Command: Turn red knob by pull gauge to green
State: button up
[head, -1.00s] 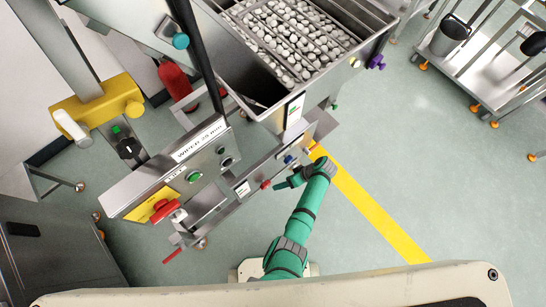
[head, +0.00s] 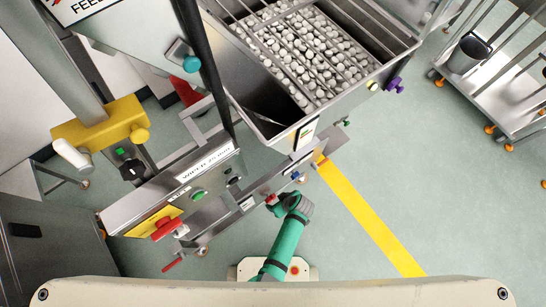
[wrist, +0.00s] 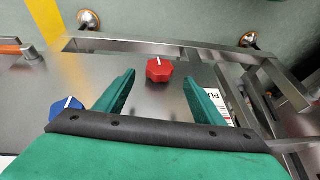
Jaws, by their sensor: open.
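The red knob (wrist: 159,70) sits on a grey metal panel in the wrist view, with a short white pointer line on its top. My gripper (wrist: 159,77) is open, with one green finger on each side of the knob. I cannot tell how high the fingertips are above the panel, and nothing is gripped. A white label (wrist: 217,104) starting "PU" is partly hidden behind the right finger. The gauge itself and any green mark are not visible. In the head view the red knob (head: 271,198) shows small beside the end of my arm.
A blue knob (wrist: 67,108) is to the left on the same panel. Metal frame bars (wrist: 275,85) run at the right. In the head view a hopper (head: 262,127) of caps stands above the panel, a red switch (head: 166,228) lies left, and open floor is right.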

aim_at(272, 200)
jog(key=shift+x, duration=3.55)
jog(key=shift+c, duration=0.7)
jog(key=c, duration=0.9)
